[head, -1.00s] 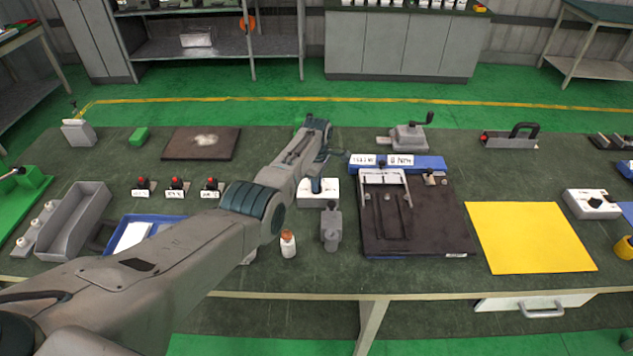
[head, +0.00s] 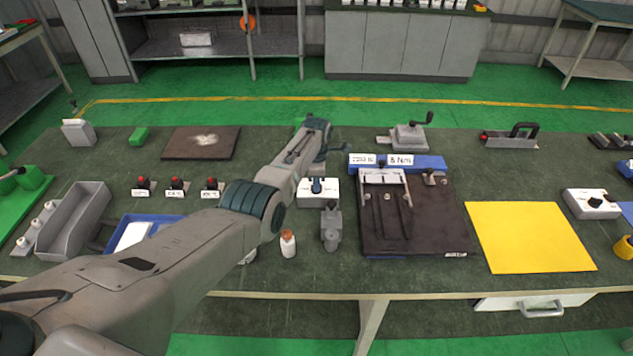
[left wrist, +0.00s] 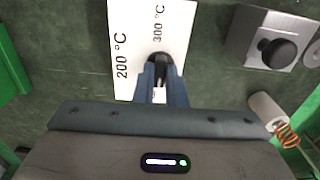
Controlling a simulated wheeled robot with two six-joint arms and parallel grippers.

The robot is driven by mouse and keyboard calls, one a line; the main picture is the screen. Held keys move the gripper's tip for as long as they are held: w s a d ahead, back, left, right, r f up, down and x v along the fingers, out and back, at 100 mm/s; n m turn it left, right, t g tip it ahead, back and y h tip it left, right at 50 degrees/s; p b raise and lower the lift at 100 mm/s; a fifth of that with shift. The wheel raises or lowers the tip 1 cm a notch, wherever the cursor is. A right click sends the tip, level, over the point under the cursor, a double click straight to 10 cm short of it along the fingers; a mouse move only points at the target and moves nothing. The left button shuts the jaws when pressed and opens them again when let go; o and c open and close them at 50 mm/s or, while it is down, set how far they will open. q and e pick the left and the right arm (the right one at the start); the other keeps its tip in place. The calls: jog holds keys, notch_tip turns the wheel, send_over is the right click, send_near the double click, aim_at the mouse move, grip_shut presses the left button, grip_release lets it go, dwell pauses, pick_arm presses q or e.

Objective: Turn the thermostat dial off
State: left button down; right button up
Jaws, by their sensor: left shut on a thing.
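The thermostat is a pale box (head: 308,199) on the bench in the middle of the head view. In the left wrist view its white top (left wrist: 135,30) shows the printed marks 200 °C and 300 °C. My right gripper is not in view.
A dark plate fixture (head: 430,225) lies to the right. A yellow sheet (head: 530,237) lies further right.

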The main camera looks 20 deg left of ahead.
pick_arm(q)
jog(key=shift+w+r, duration=0.15)
jog(key=shift+r, duration=0.05)
jog(key=c, duration=1.5)
grip_release()
jog(key=shift+f, duration=0.1)
notch_tip(320, 180, up, 11)
jog(key=shift+f+b, duration=0.1)
jog(key=shift+b, duration=0.8)
